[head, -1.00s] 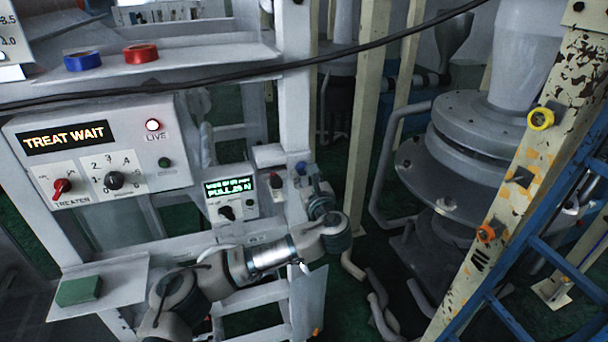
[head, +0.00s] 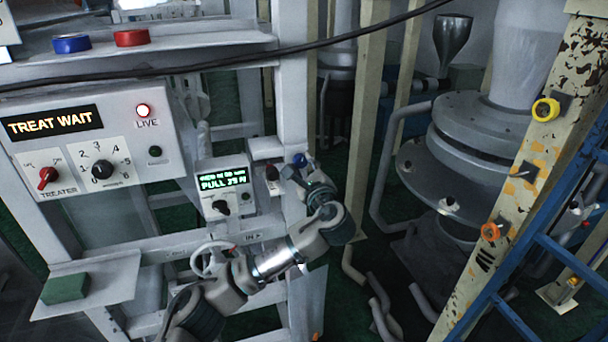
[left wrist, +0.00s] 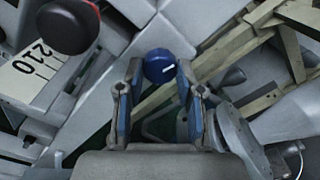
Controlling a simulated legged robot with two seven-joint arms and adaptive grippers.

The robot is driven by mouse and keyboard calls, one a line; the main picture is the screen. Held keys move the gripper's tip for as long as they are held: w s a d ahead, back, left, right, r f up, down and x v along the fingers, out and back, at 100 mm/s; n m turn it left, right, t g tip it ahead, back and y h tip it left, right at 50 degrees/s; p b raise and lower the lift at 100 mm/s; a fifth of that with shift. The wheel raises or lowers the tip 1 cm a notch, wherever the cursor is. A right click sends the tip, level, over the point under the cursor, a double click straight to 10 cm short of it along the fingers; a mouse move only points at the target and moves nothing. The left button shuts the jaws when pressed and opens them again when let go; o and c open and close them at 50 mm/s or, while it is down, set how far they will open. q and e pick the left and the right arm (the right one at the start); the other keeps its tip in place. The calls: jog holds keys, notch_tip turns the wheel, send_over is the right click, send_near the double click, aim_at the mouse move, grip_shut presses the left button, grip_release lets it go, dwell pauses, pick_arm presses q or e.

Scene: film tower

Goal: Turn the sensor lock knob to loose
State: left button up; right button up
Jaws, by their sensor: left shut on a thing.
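The blue knob (head: 299,160), which I take for the sensor lock knob, is on the white frame post right of the small display box. In the left wrist view the blue knob (left wrist: 158,66) is round with a white pointer line running roughly sideways. My left gripper (head: 294,172) is at the knob, and its two fingers (left wrist: 158,76) stand either side of it, shut on it. No readable loose or lock label shows by the knob. My right gripper is not in view.
A small box (head: 222,190) with a green PULL display and black knob is left of my gripper. Nearby is a dark red-topped knob (head: 272,174). The TREAT WAIT panel (head: 90,140) is further left. A black cable (head: 340,40) crosses above. A cream post (head: 370,120) stands to the right.

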pick_arm(q)
jog(key=n+b, duration=0.3)
jog(key=n, duration=0.2)
jog(key=shift+n, duration=0.4)
jog(key=n+b, duration=0.1)
jog(key=n, duration=0.2)
jog(key=shift+y, duration=0.3)
jog(key=shift+f+n+b, duration=0.1)
jog(key=shift+n+b, duration=0.35)
jog(key=shift+n, duration=0.95)
jog(key=o, duration=1.2)
jog(key=shift+w, duration=0.15)
jog(key=shift+c, duration=0.2)
jog(key=shift+d, duration=0.1)
jog(key=v, duration=1.2)
jog(key=shift+f, duration=0.2)
